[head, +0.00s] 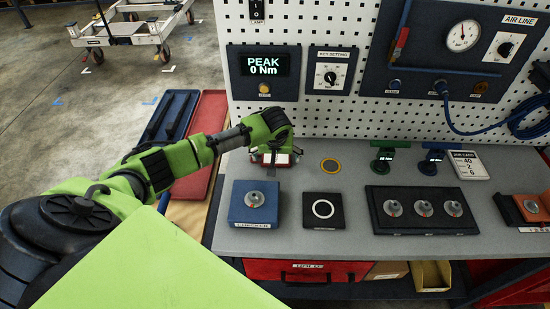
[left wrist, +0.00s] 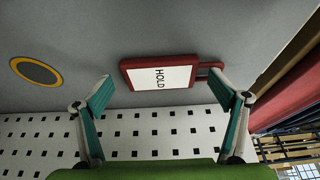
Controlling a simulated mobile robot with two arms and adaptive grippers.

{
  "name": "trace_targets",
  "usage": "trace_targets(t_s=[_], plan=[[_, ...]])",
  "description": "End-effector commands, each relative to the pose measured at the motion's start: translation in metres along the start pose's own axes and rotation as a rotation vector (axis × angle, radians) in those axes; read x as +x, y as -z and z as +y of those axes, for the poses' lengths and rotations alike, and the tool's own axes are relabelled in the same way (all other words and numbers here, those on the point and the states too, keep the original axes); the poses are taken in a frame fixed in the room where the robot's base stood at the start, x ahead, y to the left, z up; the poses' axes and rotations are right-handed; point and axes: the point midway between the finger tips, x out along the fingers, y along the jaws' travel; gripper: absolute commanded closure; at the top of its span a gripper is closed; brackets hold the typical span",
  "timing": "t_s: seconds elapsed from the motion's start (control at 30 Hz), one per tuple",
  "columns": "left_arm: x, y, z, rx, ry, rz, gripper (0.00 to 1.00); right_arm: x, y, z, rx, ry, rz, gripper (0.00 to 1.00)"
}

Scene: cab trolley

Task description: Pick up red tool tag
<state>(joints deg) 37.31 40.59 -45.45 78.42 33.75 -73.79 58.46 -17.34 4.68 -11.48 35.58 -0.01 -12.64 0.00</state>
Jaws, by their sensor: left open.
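The red tool tag (left wrist: 158,73) lies flat on the grey bench and has a white label reading HOLD. Its small red loop handle is at the right end in the left wrist view. My left gripper (left wrist: 162,78) is open, with one teal finger toward each end of the tag. The tag appears between the fingertips, and I see no contact. In the head view the left gripper (head: 275,151) points down at the back left of the bench and partly hides the tag (head: 284,162). My right gripper is not in view.
A yellow-ringed disc (head: 330,165) is right of the tag. A blue block (head: 240,210), a black pad (head: 307,213) and a black tray with several knobs (head: 378,222) stand in front. Green (head: 382,160) and blue (head: 433,162) stands are further right. A pegboard (head: 330,115) rises behind.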

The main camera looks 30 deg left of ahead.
Motion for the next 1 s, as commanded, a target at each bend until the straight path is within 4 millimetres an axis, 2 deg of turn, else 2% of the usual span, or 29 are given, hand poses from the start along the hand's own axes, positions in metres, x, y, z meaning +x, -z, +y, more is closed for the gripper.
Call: trace_targets(t_s=[0.17, 0.3, 0.33, 0.77, 0.87, 1.0], plan=[[0.000, 0.000, 0.000, 0.000, 0.000, 0.001, 0.11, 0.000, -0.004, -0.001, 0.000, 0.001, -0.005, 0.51], [0.000, 0.000, 0.000, 0.000, 0.000, 0.001, 0.47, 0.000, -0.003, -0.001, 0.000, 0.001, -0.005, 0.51], [0.000, 0.000, 0.000, 0.000, 0.000, 0.001, 0.52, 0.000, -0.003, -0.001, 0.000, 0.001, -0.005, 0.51], [-0.004, 0.002, 0.000, 0.000, -0.001, 0.002, 0.52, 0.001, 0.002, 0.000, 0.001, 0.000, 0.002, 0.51], [-0.010, 0.006, 0.000, -0.001, -0.001, 0.003, 0.52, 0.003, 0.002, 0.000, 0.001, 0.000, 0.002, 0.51], [-0.030, 0.014, 0.001, -0.001, -0.003, 0.005, 0.52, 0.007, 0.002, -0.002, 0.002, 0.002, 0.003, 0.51]])
